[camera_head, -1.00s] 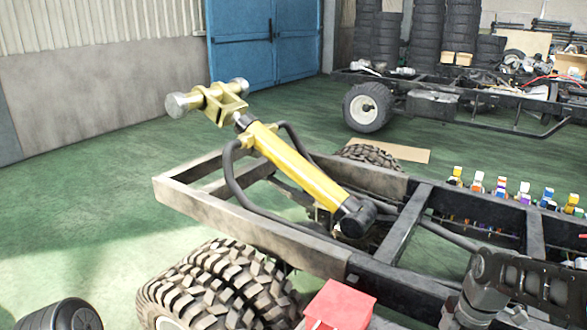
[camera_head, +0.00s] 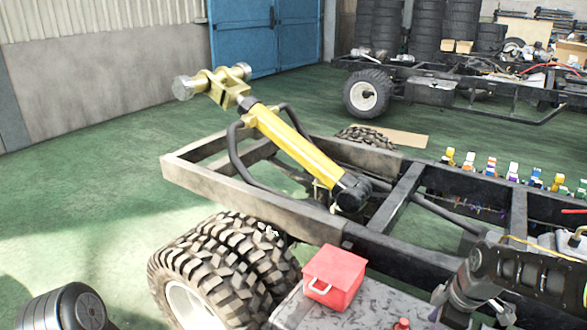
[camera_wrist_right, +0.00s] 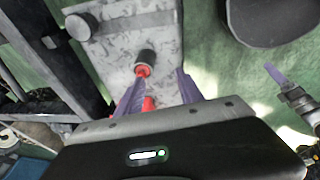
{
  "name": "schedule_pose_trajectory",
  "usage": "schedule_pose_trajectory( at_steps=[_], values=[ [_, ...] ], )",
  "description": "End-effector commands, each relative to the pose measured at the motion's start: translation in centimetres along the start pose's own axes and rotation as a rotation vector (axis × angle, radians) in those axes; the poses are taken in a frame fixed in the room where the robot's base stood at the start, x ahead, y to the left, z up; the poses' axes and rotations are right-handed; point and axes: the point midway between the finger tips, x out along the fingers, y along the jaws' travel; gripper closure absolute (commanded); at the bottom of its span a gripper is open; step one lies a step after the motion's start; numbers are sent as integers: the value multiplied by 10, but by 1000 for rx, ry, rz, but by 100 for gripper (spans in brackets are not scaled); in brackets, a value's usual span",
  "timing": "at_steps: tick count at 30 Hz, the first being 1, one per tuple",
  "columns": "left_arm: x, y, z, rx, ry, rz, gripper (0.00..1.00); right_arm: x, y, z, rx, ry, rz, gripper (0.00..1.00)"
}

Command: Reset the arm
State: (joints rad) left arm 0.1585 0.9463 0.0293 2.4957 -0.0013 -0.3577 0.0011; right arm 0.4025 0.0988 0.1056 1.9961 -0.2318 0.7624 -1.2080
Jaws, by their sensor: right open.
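My right arm (camera_head: 525,275) comes in at the lower right of the head view; its gripper is out of that view. In the right wrist view, my right gripper (camera_wrist_right: 160,79) has two purple fingers spread apart. They show against a grey speckled surface, with nothing visibly clamped between them. A black and red knob (camera_wrist_right: 145,65) shows between or beyond the fingertips; its distance is hard to tell. At the right edge, a purple finger on a grey mount, apparently my left gripper (camera_wrist_right: 274,77), points up and left; its opening is not clear.
A red box (camera_head: 333,277) stands on a grey speckled case (camera_head: 368,305) beside the dark chassis frame (camera_head: 240,205). A yellow cylinder (camera_head: 290,140) rises over the frame. Large tyres (camera_head: 225,265) stand in front. Green floor (camera_head: 90,200) is open at the left.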

Motion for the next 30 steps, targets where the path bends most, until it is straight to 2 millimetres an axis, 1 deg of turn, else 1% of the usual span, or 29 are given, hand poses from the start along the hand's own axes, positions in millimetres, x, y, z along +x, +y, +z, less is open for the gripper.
schedule_pose_trajectory(
  at_steps=[4,5,6,8,9,11,12,14,15,16,17,18,21,24,27,30],
  values=[
    [0,0,0,0,0,0,23,34,2,-19,251,76,52,56],
    [0,0,0,0,1,0,23,45,-1,-24,313,95,54,56],
    [0,0,0,0,1,0,23,61,-6,-32,404,123,57,56],
    [0,0,0,0,0,0,23,90,-19,-46,563,167,47,56],
    [0,0,0,0,0,0,23,115,-36,-56,687,195,27,56],
    [0,0,0,0,0,0,23,152,-68,-68,875,222,-13,56],
    [0,0,0,0,0,0,23,174,-93,-74,982,228,-43,56],
    [0,0,0,0,0,0,23,201,-134,-79,1119,218,-89,56],
    [0,0,0,0,1,0,23,216,-163,-79,1188,200,-118,56],
    [0,0,0,0,1,0,23,226,-185,-78,1226,181,-140,56],
    [0,0,0,0,0,0,23,234,-205,-76,1255,159,-159,56],
    [0,0,0,0,0,0,23,242,-231,-74,1272,127,-184,56],
    [0,0,0,0,0,0,23,253,-286,-64,1254,42,-245,56],
    [0,0,0,0,0,0,23,258,-323,-57,1226,-24,-292,56],
    [0,0,0,0,0,0,23,261,-340,-55,1205,-54,-316,56],
    [0,0,0,0,0,0,23,261,-343,-56,1195,-57,-320,56]
  ],
)
